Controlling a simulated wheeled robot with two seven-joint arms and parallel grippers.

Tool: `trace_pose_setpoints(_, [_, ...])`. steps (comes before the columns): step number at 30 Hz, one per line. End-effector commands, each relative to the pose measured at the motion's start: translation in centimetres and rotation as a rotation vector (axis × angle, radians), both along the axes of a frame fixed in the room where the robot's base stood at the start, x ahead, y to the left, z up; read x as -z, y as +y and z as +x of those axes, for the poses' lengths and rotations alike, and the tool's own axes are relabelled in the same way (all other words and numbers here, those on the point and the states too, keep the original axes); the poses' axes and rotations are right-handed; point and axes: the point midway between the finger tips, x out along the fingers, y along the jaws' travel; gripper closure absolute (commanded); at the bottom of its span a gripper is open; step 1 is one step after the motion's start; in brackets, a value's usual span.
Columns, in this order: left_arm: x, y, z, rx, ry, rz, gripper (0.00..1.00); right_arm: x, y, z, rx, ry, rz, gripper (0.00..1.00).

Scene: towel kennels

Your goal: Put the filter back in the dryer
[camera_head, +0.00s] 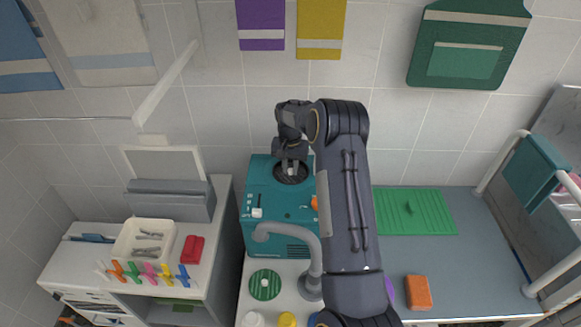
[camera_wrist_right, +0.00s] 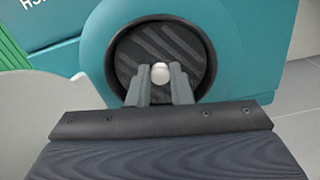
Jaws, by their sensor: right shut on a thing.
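The teal dryer (camera_head: 262,205) stands on the counter below the tiled wall. A dark round ribbed filter (camera_wrist_right: 135,48) with a white knob (camera_wrist_right: 160,73) shows inside the black ring of the dryer's round opening (camera_wrist_right: 207,45). Whether it is fully seated I cannot tell. The filter also shows in the head view (camera_head: 290,174), partly covered by my gripper. My right gripper (camera_head: 292,166) is at the opening. In the wrist view its fingers (camera_wrist_right: 159,82) are shut on the knob, one on each side. My left gripper is not in view.
A green striped disc (camera_head: 265,285) lies on the counter in front of the dryer. A grey curved pipe (camera_head: 312,250) rises close by. A green ribbed mat (camera_head: 420,212) and orange block (camera_head: 418,292) lie right. A white bin (camera_head: 145,243) stands left.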

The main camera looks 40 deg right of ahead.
Motion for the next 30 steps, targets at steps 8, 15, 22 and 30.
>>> trace_pose_setpoints(8, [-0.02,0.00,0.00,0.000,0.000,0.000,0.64,-0.05,-0.01,0.01,0.000,-0.001,-0.001,1.00])
trace_pose_setpoints(15, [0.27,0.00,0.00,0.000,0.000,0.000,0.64,0.22,-0.01,0.01,0.000,-0.001,-0.001,1.00])
trace_pose_setpoints(22, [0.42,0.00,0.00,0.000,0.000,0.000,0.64,0.37,-0.01,0.01,-0.001,-0.001,-0.001,1.00])
trace_pose_setpoints(30, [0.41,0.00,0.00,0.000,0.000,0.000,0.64,0.37,-0.01,0.01,0.000,-0.001,-0.001,0.79])
